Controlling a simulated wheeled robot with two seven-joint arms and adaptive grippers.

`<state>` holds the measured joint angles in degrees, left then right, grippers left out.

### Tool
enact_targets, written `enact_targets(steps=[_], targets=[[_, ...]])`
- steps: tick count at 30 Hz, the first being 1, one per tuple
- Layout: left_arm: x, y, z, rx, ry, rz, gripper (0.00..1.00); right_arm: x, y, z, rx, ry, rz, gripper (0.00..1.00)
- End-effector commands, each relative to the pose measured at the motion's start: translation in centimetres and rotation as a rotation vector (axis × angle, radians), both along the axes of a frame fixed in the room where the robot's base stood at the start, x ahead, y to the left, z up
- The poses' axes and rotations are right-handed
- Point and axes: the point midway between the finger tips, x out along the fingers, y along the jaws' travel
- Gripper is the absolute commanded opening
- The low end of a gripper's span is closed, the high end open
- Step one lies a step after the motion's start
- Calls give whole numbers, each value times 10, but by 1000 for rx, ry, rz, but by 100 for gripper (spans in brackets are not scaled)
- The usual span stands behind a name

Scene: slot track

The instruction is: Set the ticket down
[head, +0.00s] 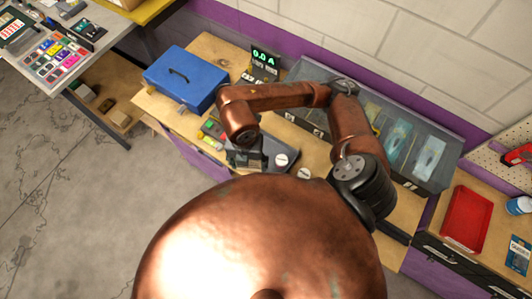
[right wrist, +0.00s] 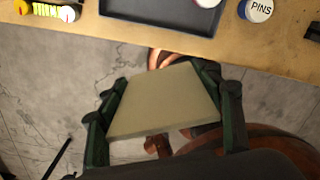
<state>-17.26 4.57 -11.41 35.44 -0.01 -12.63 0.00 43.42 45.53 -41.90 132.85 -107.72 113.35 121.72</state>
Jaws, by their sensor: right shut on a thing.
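The ticket (right wrist: 165,100) is a flat, pale tan slab in the right wrist view. My right gripper (right wrist: 163,92) is shut on it, with a dark green finger at each side edge. In that view the ticket appears over the grey floor, just short of the wooden table's edge (right wrist: 270,62). In the head view my right gripper (head: 248,158) is over the front part of the wooden table; the ticket cannot be made out there. My left gripper is in neither view.
A dark tray (right wrist: 150,12) and a PINS tin (right wrist: 257,9) stand near the table edge. A blue box (head: 186,78), a green-lit display (head: 265,60) and a glass-topped case (head: 395,140) stand farther back. A red tray (head: 467,218) lies at right.

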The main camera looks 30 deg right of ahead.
Motion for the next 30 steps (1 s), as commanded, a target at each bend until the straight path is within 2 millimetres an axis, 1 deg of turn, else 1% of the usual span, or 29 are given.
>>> enact_targets(steps=[3, 6, 10, 13, 17, 25, 27, 30], targets=[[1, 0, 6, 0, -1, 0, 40, -6, 2, 5, 1, -4, -207, 44], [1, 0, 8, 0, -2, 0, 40, -10, 4, 8, 4, -5, -339, 44], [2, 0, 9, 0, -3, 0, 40, -12, 4, 8, 5, -8, -438, 44], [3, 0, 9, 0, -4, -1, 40, -7, 0, 5, 3, -6, -469, 44], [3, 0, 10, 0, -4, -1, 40, 10, -19, -5, -2, -5, -478, 44], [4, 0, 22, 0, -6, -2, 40, 56, -63, -33, -1, -6, -475, 44], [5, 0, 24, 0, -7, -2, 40, 63, -69, -48, 0, -4, -473, 44], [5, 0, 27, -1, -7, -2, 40, 73, -77, -64, 1, -5, -471, 44]])
